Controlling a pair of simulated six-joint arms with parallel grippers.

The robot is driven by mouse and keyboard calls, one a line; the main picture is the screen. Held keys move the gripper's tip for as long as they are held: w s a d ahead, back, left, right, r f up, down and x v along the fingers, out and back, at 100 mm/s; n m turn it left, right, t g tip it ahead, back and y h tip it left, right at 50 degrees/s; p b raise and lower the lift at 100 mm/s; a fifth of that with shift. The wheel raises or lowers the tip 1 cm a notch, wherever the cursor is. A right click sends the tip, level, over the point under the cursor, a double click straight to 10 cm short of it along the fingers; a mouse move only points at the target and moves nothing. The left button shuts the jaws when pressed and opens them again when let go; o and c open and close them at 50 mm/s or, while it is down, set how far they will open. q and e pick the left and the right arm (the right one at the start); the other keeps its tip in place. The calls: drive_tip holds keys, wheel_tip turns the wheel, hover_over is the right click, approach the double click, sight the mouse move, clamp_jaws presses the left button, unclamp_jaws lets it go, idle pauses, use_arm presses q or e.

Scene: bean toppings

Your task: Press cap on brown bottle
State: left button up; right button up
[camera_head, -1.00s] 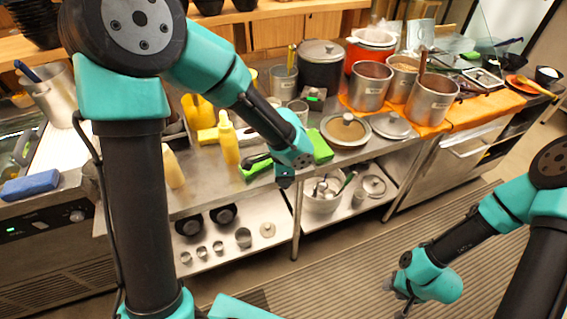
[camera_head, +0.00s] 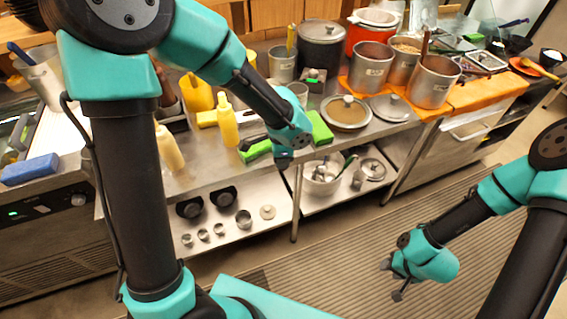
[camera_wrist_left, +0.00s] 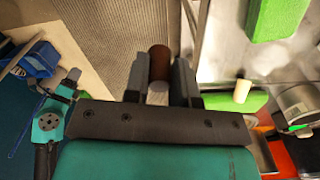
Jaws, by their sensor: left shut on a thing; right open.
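My left gripper (camera_head: 284,162) is at the front edge of the steel counter, beside the green blocks. In the left wrist view its fingers (camera_wrist_left: 160,82) are shut on a brown cylindrical thing (camera_wrist_left: 159,62) with a pale part (camera_wrist_left: 158,93) nearer the palm. I cannot tell whether this is the brown bottle or its cap; in the head view it is hidden. A partly hidden brown upright object (camera_head: 164,88) stands behind my left arm; I cannot tell whether it is the bottle. My right gripper (camera_head: 392,279) is open and empty over the striped floor mat.
A yellow bottle (camera_head: 227,121) and a paler one (camera_head: 169,150) stand left of the left gripper. Green blocks (camera_head: 320,128), a lidded pan (camera_head: 345,112) and steel pots (camera_head: 433,82) occupy the counter. A lower shelf (camera_head: 240,252) holds small cups. The floor mat (camera_head: 330,260) is clear.

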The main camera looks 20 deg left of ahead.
use_arm(q)
drive_tip(key=w+a+r+n, duration=0.3)
drive_tip(key=w+a+r, duration=0.35)
drive_tip(key=a, duration=0.35)
drive_tip(key=w+a+r+n, duration=0.3)
drive_tip(key=w+a+r, duration=0.3)
drive_tip(key=a, duration=0.5)
drive_tip(key=s+a+r+n, duration=0.1)
drive_tip(key=a+r+n, duration=0.1)
drive_tip(key=a+r, duration=0.3)
drive_tip(key=s+a+r+n, duration=0.1)
drive_tip(key=a+r, duration=0.3)
drive_tip(key=a, duration=0.7)
drive_tip(key=s+a+r+n, duration=0.1)
drive_tip(key=a+r+n, duration=0.1)
drive_tip(key=a+r, duration=0.3)
drive_tip(key=shift+s+a+r+n, duration=0.15)
drive_tip(key=shift+a+r, duration=0.05)
drive_tip(key=shift+a, duration=0.75)
drive_tip(key=shift+s+a+r+n, duration=0.15)
drive_tip(key=shift+a, duration=0.75)
drive_tip(key=shift+f, duration=0.1)
drive_tip(key=shift+f, duration=1.8)
drive_tip(key=shift+f, duration=2.3)
